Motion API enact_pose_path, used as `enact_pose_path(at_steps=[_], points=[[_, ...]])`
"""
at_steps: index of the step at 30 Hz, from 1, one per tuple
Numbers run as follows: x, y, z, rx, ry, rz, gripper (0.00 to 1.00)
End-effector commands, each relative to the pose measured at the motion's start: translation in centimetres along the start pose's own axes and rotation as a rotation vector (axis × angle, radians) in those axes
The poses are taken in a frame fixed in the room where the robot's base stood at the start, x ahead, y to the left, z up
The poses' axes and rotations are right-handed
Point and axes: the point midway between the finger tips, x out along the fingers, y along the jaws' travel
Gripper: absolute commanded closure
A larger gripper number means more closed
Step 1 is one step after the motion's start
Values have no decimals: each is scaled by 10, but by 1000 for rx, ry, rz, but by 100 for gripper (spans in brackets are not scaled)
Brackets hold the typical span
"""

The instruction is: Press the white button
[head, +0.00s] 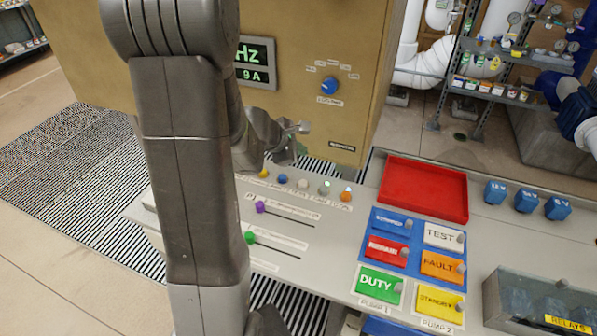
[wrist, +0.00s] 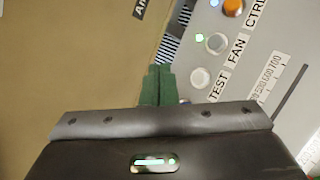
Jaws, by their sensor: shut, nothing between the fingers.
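The white button (head: 303,183) is a small round cap in a row of coloured buttons on the grey console. In the wrist view the white button (wrist: 200,78) is to the right of my fingertips, beside the label TEST. My gripper (wrist: 157,84) has green fingers, shut together with nothing between them. In the head view my gripper (head: 300,148) is partly hidden by its own wrist, above and behind the button row. The fingers look apart from the white button; their exact height over the console is unclear.
A grey button (head: 324,188) and an orange button (head: 346,194) are to the right, a blue button (head: 283,179) to the left. Sliders (head: 262,207) are in front. A tan cabinet (head: 345,120) stands behind. A red tray (head: 424,187) is at right.

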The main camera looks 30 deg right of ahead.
Motion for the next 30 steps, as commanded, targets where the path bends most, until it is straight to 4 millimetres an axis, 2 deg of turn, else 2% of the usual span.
enact_pose_path(at_steps=[17,30], points=[[7,-4,-5,-5,0,1,100],[48,-34,-35,-4,1,0,100]])
